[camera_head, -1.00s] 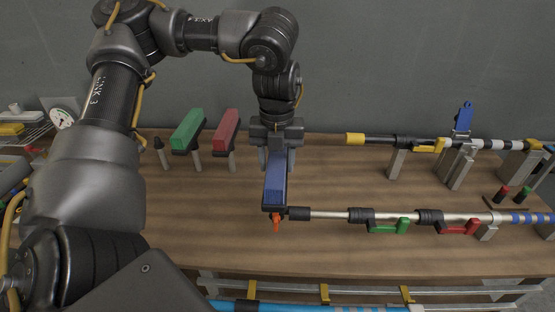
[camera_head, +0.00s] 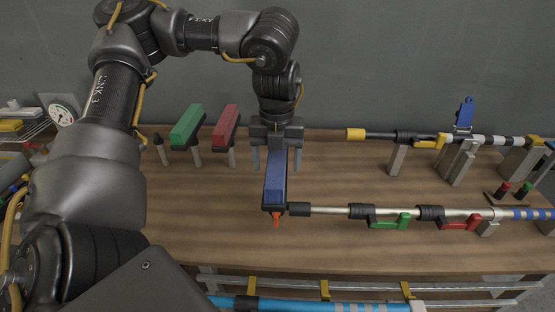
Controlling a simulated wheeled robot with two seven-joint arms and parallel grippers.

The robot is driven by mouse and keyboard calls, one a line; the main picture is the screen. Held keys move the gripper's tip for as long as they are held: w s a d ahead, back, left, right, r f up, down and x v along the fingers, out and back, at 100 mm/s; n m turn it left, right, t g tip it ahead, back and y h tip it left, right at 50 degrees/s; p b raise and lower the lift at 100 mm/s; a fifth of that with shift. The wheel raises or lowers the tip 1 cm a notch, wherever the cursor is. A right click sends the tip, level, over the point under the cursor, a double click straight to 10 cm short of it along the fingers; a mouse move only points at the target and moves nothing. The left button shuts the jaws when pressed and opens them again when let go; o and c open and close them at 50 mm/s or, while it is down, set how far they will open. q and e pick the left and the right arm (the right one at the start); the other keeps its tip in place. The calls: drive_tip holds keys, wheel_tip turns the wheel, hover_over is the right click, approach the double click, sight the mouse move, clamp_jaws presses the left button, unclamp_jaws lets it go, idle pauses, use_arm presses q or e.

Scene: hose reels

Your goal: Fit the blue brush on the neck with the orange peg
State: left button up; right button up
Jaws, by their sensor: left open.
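The blue brush (camera_head: 275,182) sits at the left end of the lower silver pole. An orange peg (camera_head: 276,220) shows just below the brush's near end, beside the pole's black neck (camera_head: 299,209). The join between brush and neck is mostly hidden under the brush, so I cannot tell how deep it sits. My left gripper (camera_head: 276,160) is open, its fingers apart on both sides of the brush's far end. My right gripper is out of view.
A green brush (camera_head: 187,124) and a red brush (camera_head: 226,125) stand on posts at the left, beside a bare post (camera_head: 161,152). A second pole with a yellow end (camera_head: 355,135) lies on supports behind. The lower pole carries green (camera_head: 390,222) and red (camera_head: 460,223) levers.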

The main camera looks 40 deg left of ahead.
use_arm(q)
wheel_tip(320, 180, up, 11)
drive_tip(key=shift+w+f+p, duration=0.1)
drive_tip(key=shift+p, duration=0.25)
idle(0.7)
